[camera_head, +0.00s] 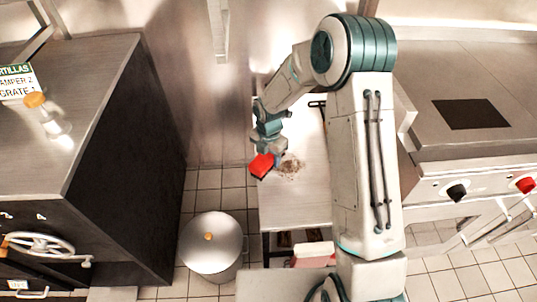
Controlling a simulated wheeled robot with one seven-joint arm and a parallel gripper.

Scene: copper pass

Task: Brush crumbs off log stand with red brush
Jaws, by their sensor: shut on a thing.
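The red brush (261,166) is at the left edge of a narrow metal-topped stand (290,207). My gripper (274,152) is shut on the brush, just above the stand's top. A small brown patch of crumbs (291,166) lies on the stand just right of the brush. The fingertips and the brush's underside are too small to make out, so I cannot tell whether the bristles touch the top. My arm hides the right part of the stand.
A lidded metal bin (212,243) stands on the tiled floor left of the stand. A dark-sided counter (110,150) with a bottle (47,115) and a sign (19,83) is at left. A stove (470,115) with knobs is at right. A pinkish-white block (313,254) sits below the top.

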